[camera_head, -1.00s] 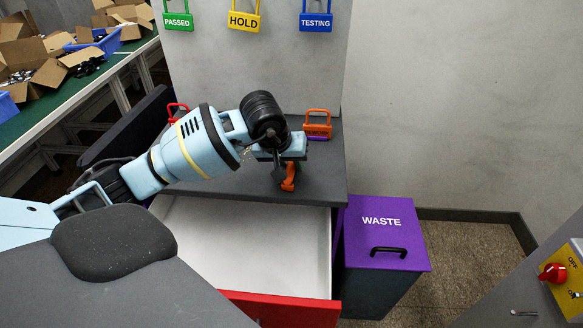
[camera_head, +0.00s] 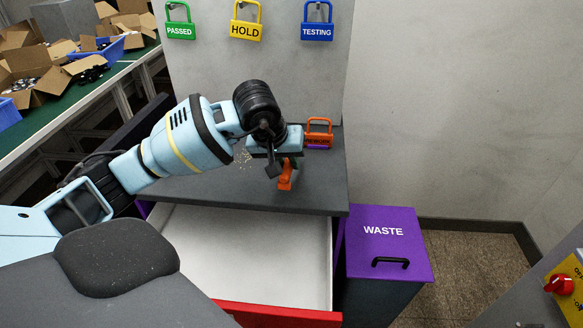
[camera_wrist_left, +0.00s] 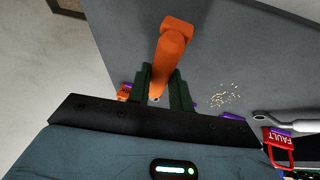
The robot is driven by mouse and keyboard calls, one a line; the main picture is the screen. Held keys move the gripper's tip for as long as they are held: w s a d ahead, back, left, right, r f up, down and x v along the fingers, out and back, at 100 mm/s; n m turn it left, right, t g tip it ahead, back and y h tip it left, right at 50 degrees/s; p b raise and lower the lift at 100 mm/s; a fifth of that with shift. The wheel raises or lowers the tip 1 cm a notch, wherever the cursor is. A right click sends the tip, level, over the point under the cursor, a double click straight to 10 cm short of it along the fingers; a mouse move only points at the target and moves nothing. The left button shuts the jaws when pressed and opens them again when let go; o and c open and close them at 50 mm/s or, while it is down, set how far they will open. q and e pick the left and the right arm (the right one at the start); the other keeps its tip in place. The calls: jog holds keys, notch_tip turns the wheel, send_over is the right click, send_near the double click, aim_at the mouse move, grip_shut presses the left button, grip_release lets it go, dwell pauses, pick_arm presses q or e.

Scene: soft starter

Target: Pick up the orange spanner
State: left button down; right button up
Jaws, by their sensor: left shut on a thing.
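The orange spanner (camera_head: 286,179) is at my left gripper (camera_head: 279,167), over the dark grey table top near its front edge. In the left wrist view the spanner (camera_wrist_left: 171,45) sticks out from between the two dark fingers of the left gripper (camera_wrist_left: 160,88). The fingers are shut on it. Its far end shows; the part between the fingers is mostly hidden. I cannot tell whether it is clear of the table top. My right gripper is not in view.
An orange padlock-shaped holder (camera_head: 319,135) stands at the table's back right. A white drawer (camera_head: 250,240) with a red front is open below. A purple-lidded waste bin (camera_head: 385,235) is at right. A grey metal tool (camera_wrist_left: 285,125) and small scraps (camera_wrist_left: 226,95) lie on the table.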

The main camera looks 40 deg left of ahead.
pick_arm(q)
jog(key=s+a+r+b, duration=0.1)
jog(key=s+a, duration=0.5)
jog(key=s, duration=0.7)
jog(key=shift+s+r+b, duration=0.15)
jog(key=shift+s+b, duration=0.2)
jog(key=shift+b, duration=0.55)
jog(key=shift+a, duration=0.1)
